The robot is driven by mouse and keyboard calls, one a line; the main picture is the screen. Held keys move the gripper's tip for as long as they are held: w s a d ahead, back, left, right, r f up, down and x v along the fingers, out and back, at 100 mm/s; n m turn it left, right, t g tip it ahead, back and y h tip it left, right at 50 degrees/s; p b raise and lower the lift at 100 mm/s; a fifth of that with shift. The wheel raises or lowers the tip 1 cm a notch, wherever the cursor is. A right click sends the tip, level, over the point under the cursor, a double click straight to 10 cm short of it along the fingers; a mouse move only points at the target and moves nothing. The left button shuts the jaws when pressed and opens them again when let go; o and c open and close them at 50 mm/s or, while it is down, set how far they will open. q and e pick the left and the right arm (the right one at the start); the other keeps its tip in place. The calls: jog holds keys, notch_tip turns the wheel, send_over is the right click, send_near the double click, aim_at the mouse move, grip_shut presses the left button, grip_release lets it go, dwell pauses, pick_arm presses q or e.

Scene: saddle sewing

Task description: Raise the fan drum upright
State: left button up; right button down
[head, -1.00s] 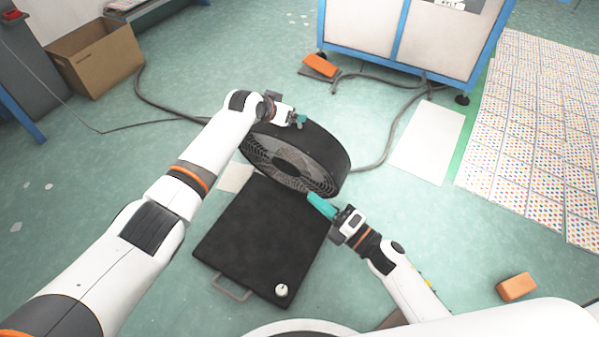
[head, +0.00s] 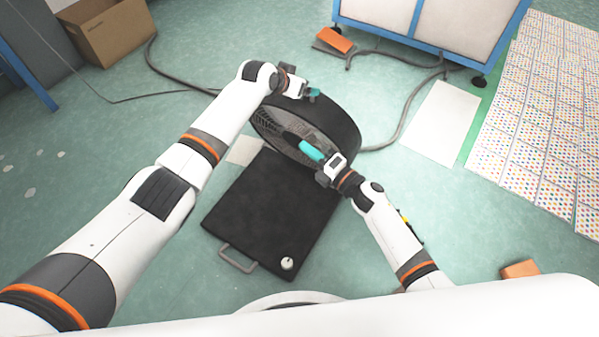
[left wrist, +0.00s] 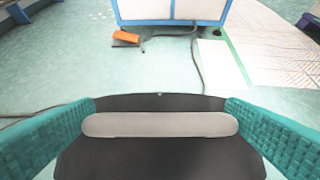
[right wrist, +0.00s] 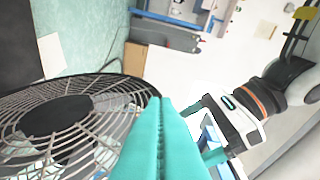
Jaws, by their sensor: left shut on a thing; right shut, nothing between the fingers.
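The black fan drum (head: 342,122) stands tilted on its rim at the far edge of the black mat, with its round grille towards me. My left gripper (head: 313,93) is at the top of the drum, shut on its grey handle (left wrist: 160,124), which spans between the teal fingers in the left wrist view. My right gripper (head: 308,149) is shut and empty, its teal fingers in front of the grille and hiding part of it. The right wrist view shows the grille (right wrist: 70,115) close beside the closed fingers (right wrist: 160,140); I cannot tell if they touch.
The black mat (head: 270,205) has a grey handle and a small white knob (head: 287,263). A grey hose (head: 405,125) runs behind the drum. A blue-framed cabinet (head: 430,30), an orange block (head: 333,40) and a white sheet (head: 435,122) lie beyond. A cardboard box (head: 108,30) is far left.

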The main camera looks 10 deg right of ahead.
pick_arm(q)
jog(key=shift+w+a, duration=0.1)
pick_arm(e)
jog(key=shift+w+d+r, duration=0.1)
jog(key=shift+w+d, duration=0.1)
jog(key=shift+w, duration=0.05)
jog(key=shift+w+d+r, duration=0.3)
jog(key=shift+w+d, duration=0.35)
jog(key=shift+w, duration=0.2)
pick_arm(q)
jog(key=o, duration=1)
pick_arm(e)
jog(key=shift+w, duration=0.1)
